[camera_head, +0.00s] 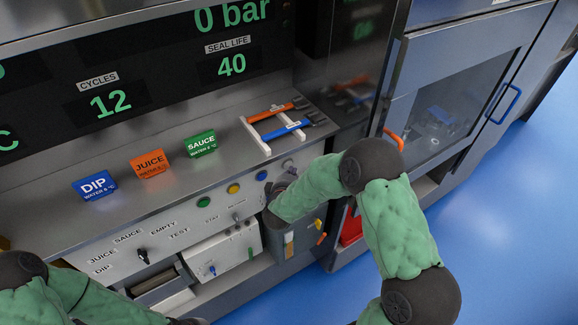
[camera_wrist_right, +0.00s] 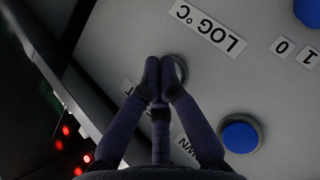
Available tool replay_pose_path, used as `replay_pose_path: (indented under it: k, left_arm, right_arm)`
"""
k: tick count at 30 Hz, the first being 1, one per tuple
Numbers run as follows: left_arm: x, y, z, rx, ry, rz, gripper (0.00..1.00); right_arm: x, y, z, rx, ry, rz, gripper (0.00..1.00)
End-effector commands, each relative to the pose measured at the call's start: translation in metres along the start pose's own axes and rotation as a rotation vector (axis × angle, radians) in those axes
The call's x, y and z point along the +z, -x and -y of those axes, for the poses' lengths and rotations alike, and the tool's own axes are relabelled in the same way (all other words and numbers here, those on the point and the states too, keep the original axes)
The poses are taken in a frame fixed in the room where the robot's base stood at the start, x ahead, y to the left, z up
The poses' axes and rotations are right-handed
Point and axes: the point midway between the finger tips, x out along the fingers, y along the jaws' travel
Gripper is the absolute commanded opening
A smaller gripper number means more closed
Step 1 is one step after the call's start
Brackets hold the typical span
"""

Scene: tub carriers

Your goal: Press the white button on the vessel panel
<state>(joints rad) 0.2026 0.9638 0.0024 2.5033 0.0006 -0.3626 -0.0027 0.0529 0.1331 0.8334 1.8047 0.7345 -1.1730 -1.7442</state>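The vessel panel (camera_head: 170,232) is a pale sloping face with labels, knobs and a row of round coloured buttons. The white button (camera_head: 287,163) is at the right end of that row, right of a blue one. In the right wrist view a pale round button (camera_wrist_right: 181,69), probably the same one, shows partly behind the fingertips. My right gripper (camera_wrist_right: 158,80) is shut and empty, its tips at that button's edge; I cannot tell whether they touch it. In the head view it is mostly hidden by its arm. My left arm is at the bottom left, its gripper out of view.
A blue button (camera_wrist_right: 240,133) is close to the right fingers. Blue, orange and green signs (camera_head: 149,163) and a white rack with orange and blue handles (camera_head: 268,137) stand on the ledge above. A glass-door cabinet (camera_head: 440,115) is at the right; blue floor is clear.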

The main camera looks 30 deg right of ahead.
Motion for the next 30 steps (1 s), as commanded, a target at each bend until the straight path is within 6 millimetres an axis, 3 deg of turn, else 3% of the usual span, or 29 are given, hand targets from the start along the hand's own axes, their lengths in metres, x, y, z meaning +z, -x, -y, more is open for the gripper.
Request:
replay_pose_path:
  k: [30]
  left_arm:
    - [0.0002, 0.0042, -0.0015, 0.0, 0.0, 0.0, 0.0]
  right_arm:
    - [-0.0069, -0.0063, -0.0006, 0.0, 0.0, -0.001, 0.0]
